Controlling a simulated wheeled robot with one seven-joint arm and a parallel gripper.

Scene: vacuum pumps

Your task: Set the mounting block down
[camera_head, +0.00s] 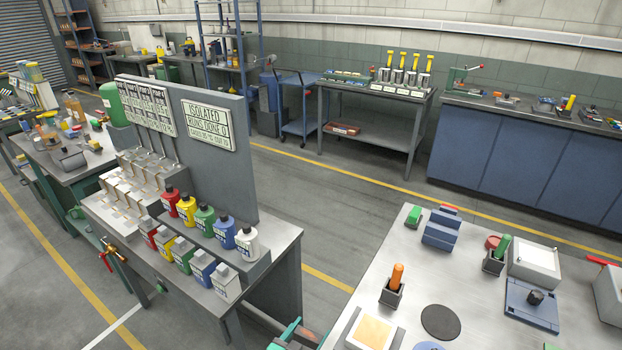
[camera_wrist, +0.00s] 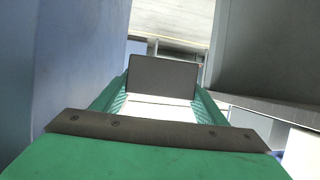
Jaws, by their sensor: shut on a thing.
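In the wrist view, my green gripper (camera_wrist: 162,88) is shut on a dark grey block, which I take to be the mounting block (camera_wrist: 164,72). The block's flat grey face spans the gap between the two ribbed green fingers, and a bright white area shows just below that face. What lies under the block is hidden, so I cannot tell whether it touches anything. In the head view, a teal and dark part (camera_head: 290,336) shows at the bottom edge, mostly cut off; I cannot tell if it is my gripper. The block is not clearly visible there.
In the wrist view, a blue surface (camera_wrist: 75,70) stands close on the left and a grey body (camera_wrist: 270,60) on the right. In the head view, a crowded bench (camera_head: 455,290) is at lower right and a bottle bench (camera_head: 270,255) at left, with grey floor between.

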